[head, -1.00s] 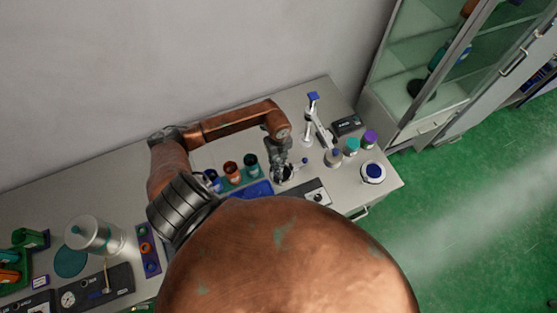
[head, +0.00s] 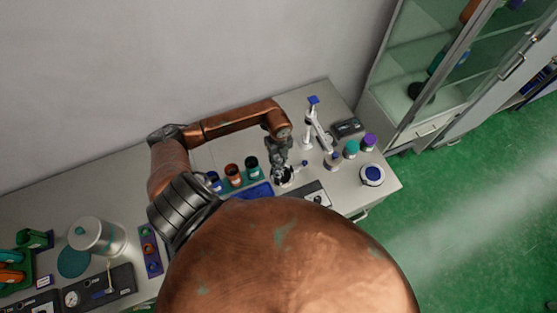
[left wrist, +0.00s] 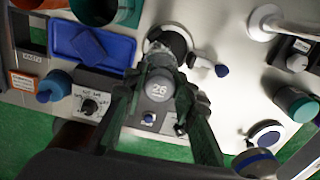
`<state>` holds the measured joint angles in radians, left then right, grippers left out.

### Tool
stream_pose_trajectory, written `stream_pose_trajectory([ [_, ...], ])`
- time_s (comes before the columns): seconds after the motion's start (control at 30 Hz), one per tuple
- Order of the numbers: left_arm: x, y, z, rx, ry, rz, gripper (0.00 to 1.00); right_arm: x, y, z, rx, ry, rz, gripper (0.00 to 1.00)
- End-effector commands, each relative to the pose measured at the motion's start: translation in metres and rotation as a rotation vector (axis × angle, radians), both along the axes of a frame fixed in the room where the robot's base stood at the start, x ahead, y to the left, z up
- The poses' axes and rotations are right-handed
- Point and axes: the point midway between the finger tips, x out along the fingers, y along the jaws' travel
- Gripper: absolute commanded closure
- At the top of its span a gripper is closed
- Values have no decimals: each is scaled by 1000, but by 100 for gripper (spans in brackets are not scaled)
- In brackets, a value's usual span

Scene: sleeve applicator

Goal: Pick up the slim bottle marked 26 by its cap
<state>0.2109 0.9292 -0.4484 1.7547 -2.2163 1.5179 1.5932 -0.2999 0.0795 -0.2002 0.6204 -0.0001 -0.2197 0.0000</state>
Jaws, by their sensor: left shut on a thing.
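The cap marked 26 (left wrist: 158,86) is grey and round and shows in the left wrist view between the two fingers of my left gripper (left wrist: 160,80). The fingers are shut on the cap. The bottle's body below the cap is hidden, so I cannot tell whether it is lifted or standing. In the head view my left gripper (head: 281,172) points down over the table, and the bottle cannot be made out there. My right gripper is in neither view.
Several capped bottles stand around, including a blue-capped jar (head: 372,173). A white stand (head: 312,125) rises beside the gripper. A glass cabinet (head: 423,65) stands to the right.

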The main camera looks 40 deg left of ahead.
Motion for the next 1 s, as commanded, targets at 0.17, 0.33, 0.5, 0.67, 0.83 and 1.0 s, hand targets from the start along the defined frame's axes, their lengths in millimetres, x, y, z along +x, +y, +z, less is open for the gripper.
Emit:
stream_pose_trajectory([
  [0.17,1,0,13,0,-1,0,96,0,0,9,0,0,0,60],
  [0.33,1,0,23,1,-2,0,96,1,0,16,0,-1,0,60],
  [0.5,1,1,32,1,-2,1,96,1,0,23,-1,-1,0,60],
  [0.67,1,0,41,1,-3,0,96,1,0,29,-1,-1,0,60],
  [0.83,1,0,48,0,-2,0,96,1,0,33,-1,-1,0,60],
  [1.0,1,0,47,0,-2,0,96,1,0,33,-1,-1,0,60],
])
